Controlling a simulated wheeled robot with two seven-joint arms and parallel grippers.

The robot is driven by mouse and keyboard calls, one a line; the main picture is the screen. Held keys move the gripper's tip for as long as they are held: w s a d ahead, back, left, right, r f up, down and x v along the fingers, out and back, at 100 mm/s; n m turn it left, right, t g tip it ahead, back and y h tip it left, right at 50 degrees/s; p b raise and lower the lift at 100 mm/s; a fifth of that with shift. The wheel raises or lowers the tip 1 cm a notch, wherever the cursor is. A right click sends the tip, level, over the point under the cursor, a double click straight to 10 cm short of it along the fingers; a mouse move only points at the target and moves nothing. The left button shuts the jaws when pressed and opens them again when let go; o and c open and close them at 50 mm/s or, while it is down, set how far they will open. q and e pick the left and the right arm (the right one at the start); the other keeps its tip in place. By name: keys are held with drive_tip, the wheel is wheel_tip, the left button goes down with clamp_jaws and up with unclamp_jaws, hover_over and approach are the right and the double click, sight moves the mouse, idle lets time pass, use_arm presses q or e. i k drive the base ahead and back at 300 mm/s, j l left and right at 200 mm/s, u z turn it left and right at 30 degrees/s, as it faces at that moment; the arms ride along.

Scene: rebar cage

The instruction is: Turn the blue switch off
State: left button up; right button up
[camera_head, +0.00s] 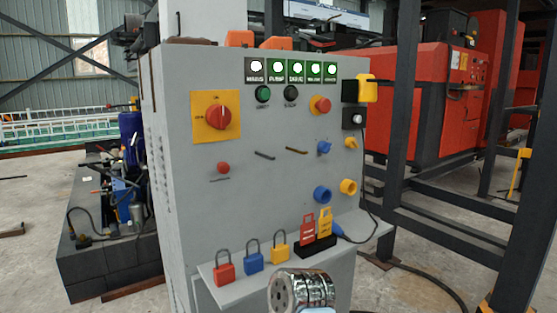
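A small blue switch (324,147) sits on the right part of the grey control panel (265,180), below a red button on a yellow base. Its knob looks tilted, but it is too small to read its setting. A larger round blue fitting (322,194) sits lower on the same panel. No gripper fingers show in the head view, and nothing touches the blue switch. A shiny metal part shows at the bottom edge, in front of the panel's shelf; I cannot tell what it belongs to.
A red rotary switch on a yellow plate (216,117) is at the upper left. Several green indicators are lit along the top. Red, blue and yellow padlocks (254,257) stand on the shelf. A dark metal frame (401,110) rises close on the right.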

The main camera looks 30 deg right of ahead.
sight(323, 147)
drive_tip(key=z, duration=1.5)
